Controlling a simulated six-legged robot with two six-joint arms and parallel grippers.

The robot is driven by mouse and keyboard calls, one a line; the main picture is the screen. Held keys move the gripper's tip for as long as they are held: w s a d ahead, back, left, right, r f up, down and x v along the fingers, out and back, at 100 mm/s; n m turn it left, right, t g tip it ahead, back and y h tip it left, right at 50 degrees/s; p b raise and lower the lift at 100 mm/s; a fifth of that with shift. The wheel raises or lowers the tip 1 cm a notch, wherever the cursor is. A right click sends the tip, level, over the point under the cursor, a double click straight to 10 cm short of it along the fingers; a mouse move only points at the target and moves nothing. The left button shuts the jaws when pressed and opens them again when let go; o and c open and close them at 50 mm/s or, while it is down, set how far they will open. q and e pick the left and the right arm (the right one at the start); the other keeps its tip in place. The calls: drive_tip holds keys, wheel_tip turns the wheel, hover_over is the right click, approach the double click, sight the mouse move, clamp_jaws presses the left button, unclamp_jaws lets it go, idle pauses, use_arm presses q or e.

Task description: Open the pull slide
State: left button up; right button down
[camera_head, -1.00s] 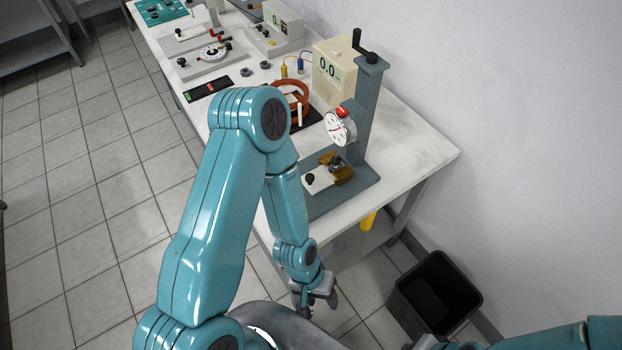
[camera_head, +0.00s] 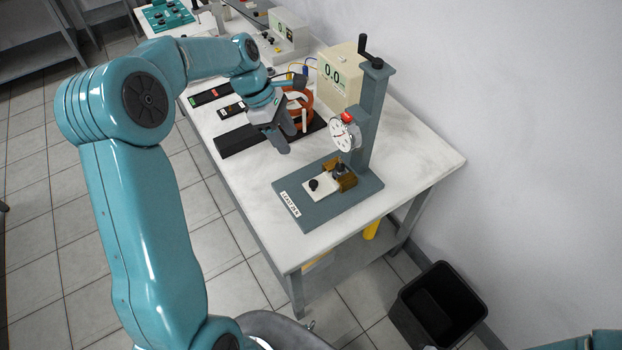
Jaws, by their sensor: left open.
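A grey test stand (camera_head: 367,108) with a round dial gauge (camera_head: 343,136) stands near the table's front end. On its base lies a pale slide plate (camera_head: 322,190) with a black knob (camera_head: 315,185), beside a brown block (camera_head: 341,172) under the gauge. I take this plate to be the pull slide. My left gripper (camera_head: 279,144) is open and empty, pointing down over the table to the left of the stand, apart from the plate and knob. My right arm shows only at the lower right edge; its gripper is not clearly seen.
A long black block (camera_head: 238,139) lies left of my left gripper. A red-brown ring-shaped coil (camera_head: 308,117) and a beige meter (camera_head: 341,76) reading 0.0 stand behind it. The table right of the stand is clear. A black bin (camera_head: 438,305) stands on the floor.

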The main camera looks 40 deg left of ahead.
sight(313, 182)
use_arm(q)
drive_tip(key=p+x, duration=0.2)
drive_tip(key=x, duration=1.4)
drive_tip(key=shift+f, duration=0.2)
drive_tip(key=shift+a, duration=0.1)
clamp_jaws()
